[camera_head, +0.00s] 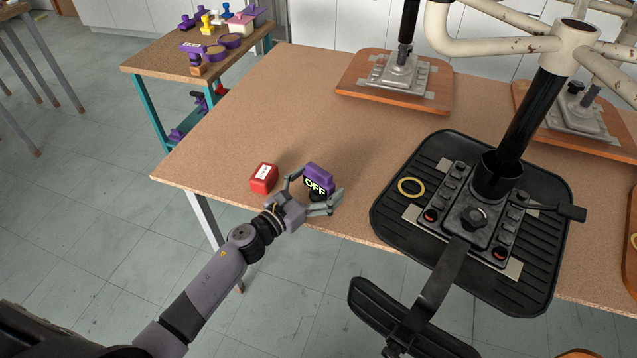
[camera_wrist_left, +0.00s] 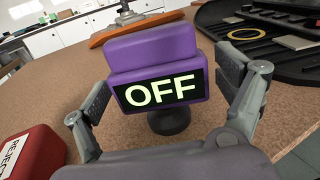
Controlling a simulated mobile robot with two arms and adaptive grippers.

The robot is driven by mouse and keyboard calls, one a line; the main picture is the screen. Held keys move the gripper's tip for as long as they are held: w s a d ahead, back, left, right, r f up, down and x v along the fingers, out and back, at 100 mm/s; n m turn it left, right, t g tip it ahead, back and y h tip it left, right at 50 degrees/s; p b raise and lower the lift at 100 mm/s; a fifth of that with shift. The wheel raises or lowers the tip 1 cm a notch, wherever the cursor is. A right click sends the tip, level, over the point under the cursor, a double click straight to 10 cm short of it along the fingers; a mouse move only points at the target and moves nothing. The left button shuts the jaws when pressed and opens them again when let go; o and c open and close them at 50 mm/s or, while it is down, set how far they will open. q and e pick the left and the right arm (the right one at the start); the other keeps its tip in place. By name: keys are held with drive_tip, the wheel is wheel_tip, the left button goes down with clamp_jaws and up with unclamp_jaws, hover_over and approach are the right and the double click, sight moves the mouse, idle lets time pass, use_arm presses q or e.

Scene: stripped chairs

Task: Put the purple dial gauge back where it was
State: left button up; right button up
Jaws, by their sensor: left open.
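The purple dial gauge (camera_head: 319,177) stands upright on a small black foot near the front left edge of the brown workbench (camera_head: 262,120). Its black face reads OFF. In the left wrist view the gauge (camera_wrist_left: 152,50) fills the middle, face toward the camera. My left gripper (camera_head: 316,186) is open, with one finger on each side of the gauge. In the left wrist view the fingers of my left gripper (camera_wrist_left: 165,92) flank the gauge. A gap shows at the right finger; contact at the left finger is unclear. My right gripper is not in view.
A red REJECT block (camera_head: 263,178) sits just left of the gauge. A black ribbed tray (camera_head: 395,205) with a chair mechanism and a yellow ring (camera_head: 411,187) lies to the right. A wooden board (camera_head: 350,88) is behind. A side table (camera_head: 150,61) holds several purple items.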

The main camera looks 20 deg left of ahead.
use_arm(q)
drive_tip(key=shift+r, duration=0.1)
drive_tip(key=shift+s+a, duration=0.1)
drive_tip(key=shift+s, duration=0.1)
drive_tip(key=b+v, duration=0.2)
drive_tip(key=v, duration=0.9)
drive_tip(key=shift+s, duration=0.3)
drive_tip(key=shift+a, duration=0.15)
drive_tip(key=shift+c, duration=0.3)
